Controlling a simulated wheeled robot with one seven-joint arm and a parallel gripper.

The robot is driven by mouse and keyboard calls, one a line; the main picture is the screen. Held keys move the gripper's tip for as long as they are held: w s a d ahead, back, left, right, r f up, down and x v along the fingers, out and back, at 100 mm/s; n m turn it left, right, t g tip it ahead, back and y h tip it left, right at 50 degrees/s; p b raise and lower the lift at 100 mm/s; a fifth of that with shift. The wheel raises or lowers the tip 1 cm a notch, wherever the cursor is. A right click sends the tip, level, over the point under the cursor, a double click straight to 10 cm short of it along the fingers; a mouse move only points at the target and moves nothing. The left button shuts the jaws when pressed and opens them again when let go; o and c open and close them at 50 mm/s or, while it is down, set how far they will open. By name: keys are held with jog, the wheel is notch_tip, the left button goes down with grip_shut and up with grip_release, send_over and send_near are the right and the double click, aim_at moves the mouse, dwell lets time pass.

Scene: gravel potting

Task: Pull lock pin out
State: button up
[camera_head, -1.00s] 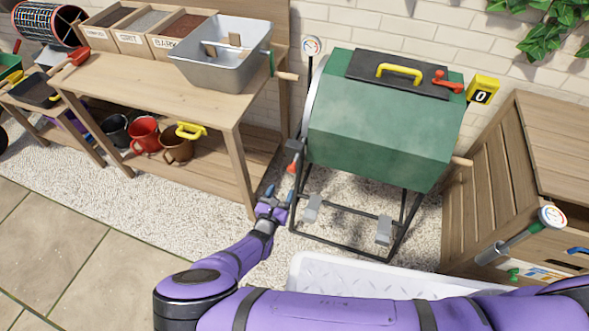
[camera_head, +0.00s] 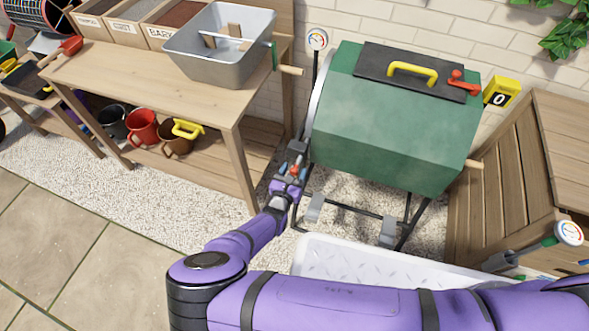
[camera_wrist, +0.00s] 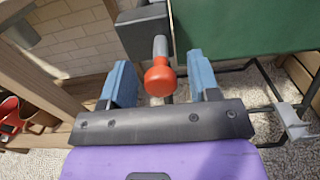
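The lock pin (camera_wrist: 160,74) has a red knob on a grey shaft. It sticks out of a dark block (camera_wrist: 145,32) beside the green drum (camera_head: 395,135). In the head view the red knob (camera_head: 295,169) shows small, at the drum stand's left side. My gripper (camera_wrist: 164,84) is open, with one blue finger on each side of the knob. A gap shows between the knob and each finger in the wrist view. In the head view my gripper (camera_head: 292,172) is at the drum's lower left.
The wooden potting bench (camera_head: 150,88) stands left of my gripper, with its leg close by. The black drum stand (camera_head: 350,207) and a white tray (camera_head: 330,243) lie to the right and below. A wooden crate (camera_head: 490,190) stands at far right.

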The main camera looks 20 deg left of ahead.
grip_shut()
jog(key=s, duration=0.5)
jog(key=shift+s+a, duration=0.15)
grip_release()
